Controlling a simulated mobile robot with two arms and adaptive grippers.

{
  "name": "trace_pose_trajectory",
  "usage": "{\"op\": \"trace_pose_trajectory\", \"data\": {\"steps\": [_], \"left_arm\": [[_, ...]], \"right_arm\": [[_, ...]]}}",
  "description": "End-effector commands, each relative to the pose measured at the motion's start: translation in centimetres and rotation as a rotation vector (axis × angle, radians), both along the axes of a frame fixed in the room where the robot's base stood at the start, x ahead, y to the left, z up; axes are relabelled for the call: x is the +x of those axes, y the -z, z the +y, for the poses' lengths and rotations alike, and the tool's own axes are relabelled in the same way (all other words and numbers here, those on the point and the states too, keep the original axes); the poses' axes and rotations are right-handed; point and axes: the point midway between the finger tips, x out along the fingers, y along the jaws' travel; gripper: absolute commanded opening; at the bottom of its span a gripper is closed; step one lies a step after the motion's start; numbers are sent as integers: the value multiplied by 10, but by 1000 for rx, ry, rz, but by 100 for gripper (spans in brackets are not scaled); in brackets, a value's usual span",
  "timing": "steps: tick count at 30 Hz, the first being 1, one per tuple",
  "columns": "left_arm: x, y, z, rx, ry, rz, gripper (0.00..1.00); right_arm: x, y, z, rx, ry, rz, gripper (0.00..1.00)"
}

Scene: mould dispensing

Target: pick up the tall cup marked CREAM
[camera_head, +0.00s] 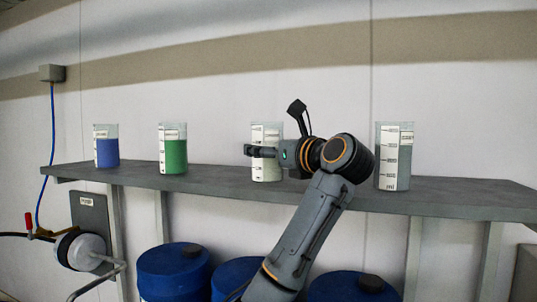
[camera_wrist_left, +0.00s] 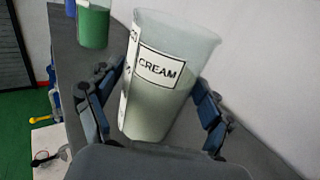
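The tall clear cup marked CREAM (camera_head: 267,172) stands upright on the grey shelf (camera_head: 215,187), with pale grey-white contents. In the left wrist view the cup (camera_wrist_left: 160,100) fills the middle, its CREAM label facing the camera. My left gripper (camera_head: 260,151) is at the cup, with one finger crossing in front of it in the head view. In the left wrist view the gripper (camera_wrist_left: 158,105) has one finger on each side of the cup. The fingers are spread, with what looks like a narrow gap at each side. My right gripper is in neither view.
A blue-filled cup (camera_head: 107,153) and a green-filled cup (camera_head: 173,156) stand to the left on the shelf. A grey-filled cup (camera_head: 395,165) stands to the right, near my arm. Blue drums (camera_head: 172,272) are below. The wall is close behind.

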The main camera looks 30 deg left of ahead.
Motion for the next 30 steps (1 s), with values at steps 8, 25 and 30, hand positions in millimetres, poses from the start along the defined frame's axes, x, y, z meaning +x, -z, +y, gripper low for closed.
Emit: {"op": "trace_pose_trajectory", "data": {"steps": [8,25,30], "left_arm": [[-1,-1,0,1,-1,-3,17],[-1,-21,-1,-2,2,-7,17],[-19,-59,-20,0,7,-11,17]], "right_arm": [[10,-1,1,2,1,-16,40],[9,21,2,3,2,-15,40],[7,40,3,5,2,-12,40]]}}
